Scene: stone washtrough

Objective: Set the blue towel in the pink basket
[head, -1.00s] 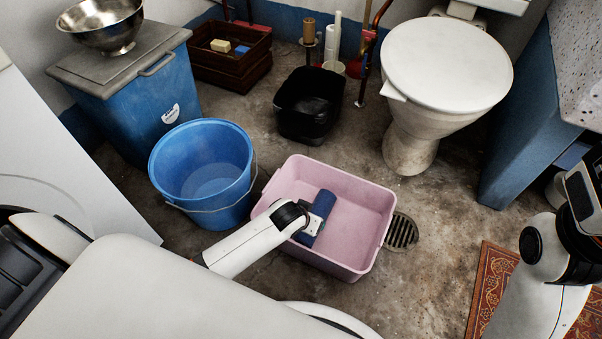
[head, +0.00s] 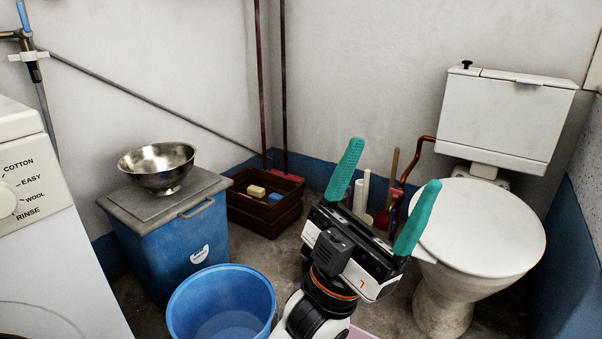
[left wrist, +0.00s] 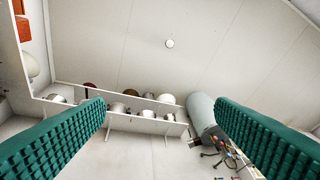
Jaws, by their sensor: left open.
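My left gripper (head: 395,163) points upward in the middle of the head view, its two teal fingers spread wide with nothing between them. In the left wrist view the same fingers (left wrist: 160,125) stand far apart, with only wall, shelf and ceiling beyond. Only a thin sliver of the pink basket (head: 362,334) shows at the bottom edge of the head view, beside my left arm. The inside of the basket is out of view. The blue towel does not show in either view now. My right gripper is out of view.
A blue bucket (head: 222,305) stands left of my arm. Behind it are a lidded blue bin (head: 165,245) with a steel bowl (head: 158,167) and a wooden crate (head: 262,212). A toilet (head: 480,228) is on the right; a washing machine (head: 45,240) is at left.

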